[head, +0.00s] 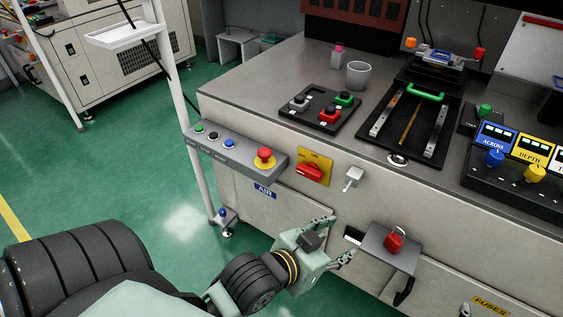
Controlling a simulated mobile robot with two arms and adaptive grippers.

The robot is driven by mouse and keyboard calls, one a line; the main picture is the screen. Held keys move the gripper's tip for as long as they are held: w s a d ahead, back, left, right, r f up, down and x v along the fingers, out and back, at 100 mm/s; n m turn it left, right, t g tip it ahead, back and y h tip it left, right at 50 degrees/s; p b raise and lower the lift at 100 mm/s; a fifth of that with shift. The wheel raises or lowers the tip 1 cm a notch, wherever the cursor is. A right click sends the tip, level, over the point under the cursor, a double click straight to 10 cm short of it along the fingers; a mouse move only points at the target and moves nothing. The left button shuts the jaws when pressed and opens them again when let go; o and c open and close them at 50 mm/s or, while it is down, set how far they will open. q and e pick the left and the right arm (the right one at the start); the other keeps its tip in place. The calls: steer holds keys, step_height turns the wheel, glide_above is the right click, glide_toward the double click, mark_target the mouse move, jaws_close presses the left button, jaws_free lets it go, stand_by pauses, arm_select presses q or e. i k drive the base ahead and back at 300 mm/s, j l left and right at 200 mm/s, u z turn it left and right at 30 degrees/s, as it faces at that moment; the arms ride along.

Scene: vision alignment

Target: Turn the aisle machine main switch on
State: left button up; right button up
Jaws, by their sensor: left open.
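The main switch (310,172) is a red rotary handle on a yellow plate, set on the machine's front panel. The word ON shows at the plate's upper edge, and the red handle lies tilted across the plate. My left gripper (339,240) is below and slightly right of the switch, in front of the panel. Its two fingers are spread apart with nothing between them, and it does not touch the switch. My right gripper is not in view.
A button box (232,150) with a red emergency stop (264,158) juts out left of the switch. A small grey key or latch (353,177) sits to its right. A shelf (388,247) with a red padlock (395,240) protrudes right of my gripper.

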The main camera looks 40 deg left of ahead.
mark_target(311, 171)
steer(key=u, duration=1)
